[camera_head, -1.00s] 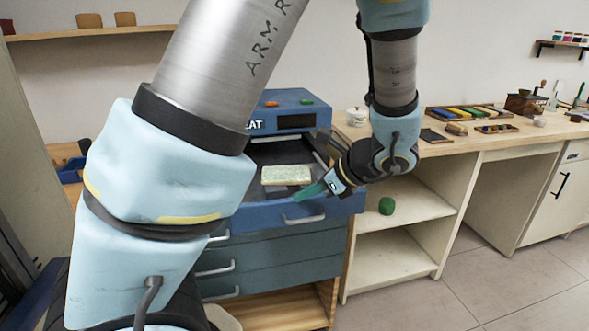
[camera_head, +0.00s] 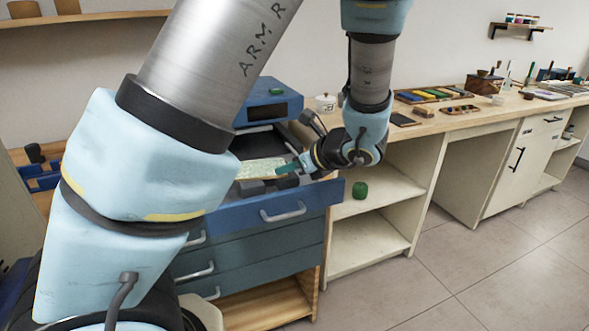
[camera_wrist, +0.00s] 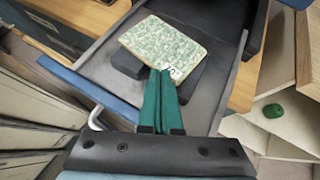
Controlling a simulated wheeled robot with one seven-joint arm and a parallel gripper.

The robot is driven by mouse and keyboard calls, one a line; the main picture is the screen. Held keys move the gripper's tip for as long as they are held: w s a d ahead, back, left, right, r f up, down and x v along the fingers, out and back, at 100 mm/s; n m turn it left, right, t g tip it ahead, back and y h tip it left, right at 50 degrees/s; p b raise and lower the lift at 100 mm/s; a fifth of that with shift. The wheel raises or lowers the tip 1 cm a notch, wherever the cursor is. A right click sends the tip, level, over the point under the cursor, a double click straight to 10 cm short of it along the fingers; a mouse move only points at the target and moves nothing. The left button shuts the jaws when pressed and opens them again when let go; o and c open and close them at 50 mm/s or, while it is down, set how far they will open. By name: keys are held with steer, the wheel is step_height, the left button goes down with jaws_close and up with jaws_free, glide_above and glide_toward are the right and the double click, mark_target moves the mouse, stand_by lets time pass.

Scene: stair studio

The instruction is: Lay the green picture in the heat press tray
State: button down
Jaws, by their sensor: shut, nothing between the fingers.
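The green picture (camera_head: 258,169) is a flat, pale green speckled panel with a light edge. It lies in the open heat press tray (camera_head: 236,214), a dark drawer with a blue front. In the wrist view the picture (camera_wrist: 165,42) rests slightly askew on dark pads in the tray (camera_wrist: 110,62), some tray floor showing around it. My gripper (camera_head: 282,168) has teal fingers, shut and empty. In the wrist view its fingertips (camera_wrist: 162,70) are at the picture's near edge; I cannot tell if they touch. My arm hides part of the tray's left side in the head view.
The blue heat press (camera_head: 268,106) stands behind the tray. A drawer handle (camera_head: 283,212) juts from the tray front. A green round object (camera_head: 360,189) sits on the open shelf to the right. The long bench (camera_head: 440,122) holds paints and tools. The floor at right is clear.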

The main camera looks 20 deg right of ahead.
mark_target(261, 169)
steer(key=w+a, duration=0.1)
steer(key=w, duration=0.1)
steer(key=w+a+p, duration=0.1)
steer(key=w+a, duration=0.1)
steer(key=w, duration=0.1)
steer(key=shift+w+a+r, duration=0.1)
steer(key=shift+w+a, duration=0.25)
steer(key=shift+f, duration=0.9)
steer(key=shift+s+f, duration=0.15)
steer(key=shift+s, duration=0.05)
